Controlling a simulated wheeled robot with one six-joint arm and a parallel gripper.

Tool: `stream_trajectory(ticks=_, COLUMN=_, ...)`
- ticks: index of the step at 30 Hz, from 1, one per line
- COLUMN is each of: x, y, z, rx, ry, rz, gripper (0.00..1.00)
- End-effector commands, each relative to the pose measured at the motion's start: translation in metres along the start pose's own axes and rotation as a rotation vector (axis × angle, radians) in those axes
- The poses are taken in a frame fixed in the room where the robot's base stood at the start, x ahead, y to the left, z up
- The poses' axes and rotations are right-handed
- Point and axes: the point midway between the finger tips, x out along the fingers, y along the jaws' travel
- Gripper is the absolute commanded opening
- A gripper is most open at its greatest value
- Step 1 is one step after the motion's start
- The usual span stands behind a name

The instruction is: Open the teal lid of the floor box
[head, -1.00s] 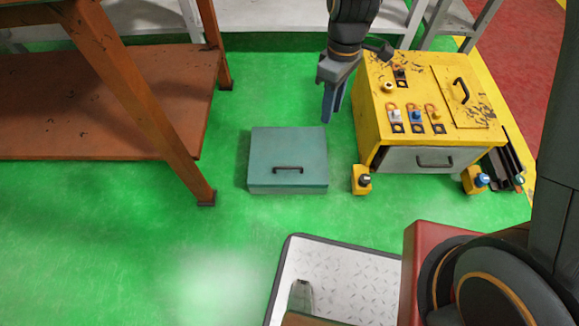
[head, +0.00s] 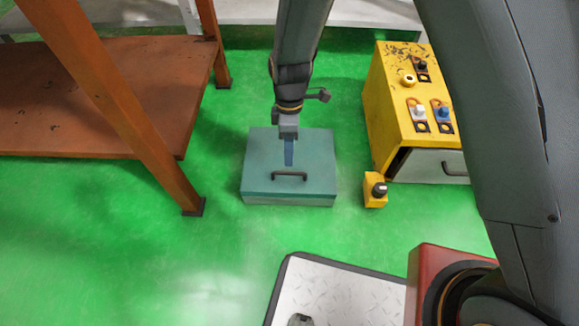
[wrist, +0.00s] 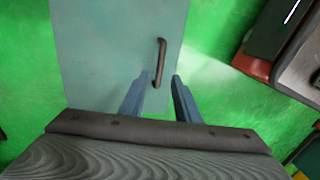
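The floor box (head: 290,201) stands on the green floor in the middle of the head view. Its teal lid (head: 258,160) lies closed and has a dark bar handle (head: 290,175) near its front edge. My gripper (head: 289,162) points down over the lid, just behind the handle in the head view. In the wrist view my gripper (wrist: 160,80) has its two blue fingers apart, with the handle (wrist: 160,62) ahead of and between the fingertips. The gap between fingertips and handle is hard to judge.
A yellow cabinet (head: 385,95) with knobs and a drawer stands to the right, with a small yellow block (head: 375,190) near its front corner. A brown table (head: 130,110) is on the left. Green floor is free in front of the box.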

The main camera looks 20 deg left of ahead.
Motion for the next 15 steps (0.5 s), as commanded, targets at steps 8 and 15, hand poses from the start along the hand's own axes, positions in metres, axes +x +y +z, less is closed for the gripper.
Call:
stream_trajectory(ticks=8, x=0.045, y=0.001, z=0.001, rx=0.0, ry=-0.001, rz=-0.001, gripper=0.29)
stream_trajectory(ticks=15, x=0.064, y=0.0, z=0.0, rx=0.002, ry=0.0, rz=0.0, gripper=0.29)
